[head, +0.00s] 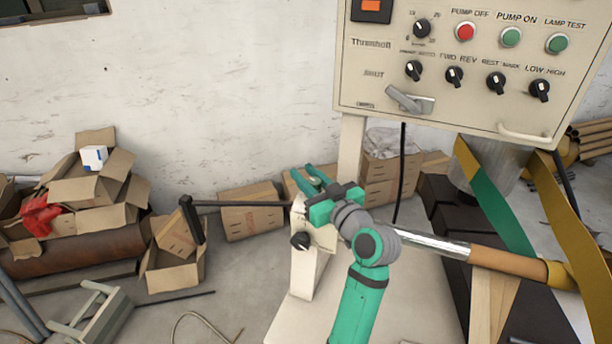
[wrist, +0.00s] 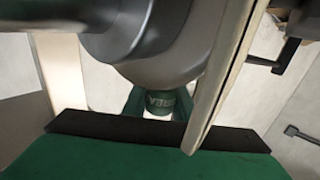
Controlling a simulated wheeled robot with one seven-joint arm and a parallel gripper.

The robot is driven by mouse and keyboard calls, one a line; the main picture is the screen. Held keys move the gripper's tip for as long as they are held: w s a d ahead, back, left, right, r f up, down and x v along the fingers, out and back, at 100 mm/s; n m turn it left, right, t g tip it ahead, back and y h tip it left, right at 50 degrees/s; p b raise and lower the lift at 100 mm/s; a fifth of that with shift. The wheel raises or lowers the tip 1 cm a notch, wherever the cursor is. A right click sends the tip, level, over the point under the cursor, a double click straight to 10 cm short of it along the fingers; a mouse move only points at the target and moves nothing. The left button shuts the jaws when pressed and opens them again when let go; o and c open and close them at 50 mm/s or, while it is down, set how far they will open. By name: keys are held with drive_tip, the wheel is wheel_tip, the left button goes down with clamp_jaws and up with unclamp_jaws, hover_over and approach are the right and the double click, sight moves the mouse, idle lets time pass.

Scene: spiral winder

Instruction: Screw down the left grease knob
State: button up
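A green grease knob (wrist: 158,104) with pale lettering shows in the wrist view below a large grey round housing. Green fingers of my gripper (wrist: 158,112) stand on both sides of it; whether they press on it cannot be made out. In the head view my gripper (head: 314,179) is at the top of a cream machine stand, its fingers apart around a small greenish round part (head: 315,183), which looks like the knob. The fingertips are partly hidden, and no second grease knob is clear.
A cream control panel (head: 470,85) hangs above and right of my gripper. A dark crank arm (head: 240,203) reaches left from the stand. A black ball handle (head: 300,241) sits just below. Cardboard boxes (head: 250,211) line the wall. A cream plate edge (wrist: 222,75) passes close to the knob.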

drive_tip(key=shift+m+t+h, duration=0.3)
drive_tip(key=shift+m+h, duration=0.1)
drive_tip(key=shift+h, duration=0.2)
drive_tip(key=m+h, duration=0.1)
drive_tip(key=t+h, duration=0.1)
drive_tip(key=shift+w+d+m+h, duration=0.15)
drive_tip(key=shift+d+m+h, duration=0.1)
drive_tip(key=shift+m+h, duration=0.15)
drive_tip(key=m+h, duration=0.2)
drive_tip(key=h, duration=0.1)
drive_tip(key=d+m+t+h, duration=0.1)
drive_tip(key=m+h, duration=0.1)
drive_tip(key=shift+w+t+h, duration=0.15)
drive_tip(key=shift+t+h, duration=0.15)
drive_tip(key=shift+h, duration=0.1)
drive_tip(key=m+h, duration=0.1)
drive_tip(key=h, duration=0.1)
drive_tip(key=d+m+h, duration=0.1)
drive_tip(key=h, duration=0.1)
drive_tip(key=shift+m, duration=0.4)
drive_tip(key=shift+d+m+g+h, duration=0.25)
drive_tip(key=shift+m+h, duration=0.2)
drive_tip(key=shift+h, duration=0.25)
drive_tip(key=shift+d+m+g+h, duration=0.1)
drive_tip(key=shift+m+g+h, duration=0.25)
drive_tip(key=shift+h, duration=0.35)
drive_tip(key=shift+d+m+g+h, duration=0.2)
drive_tip(key=shift+m+h, duration=0.3)
drive_tip(key=shift+h, duration=0.5)
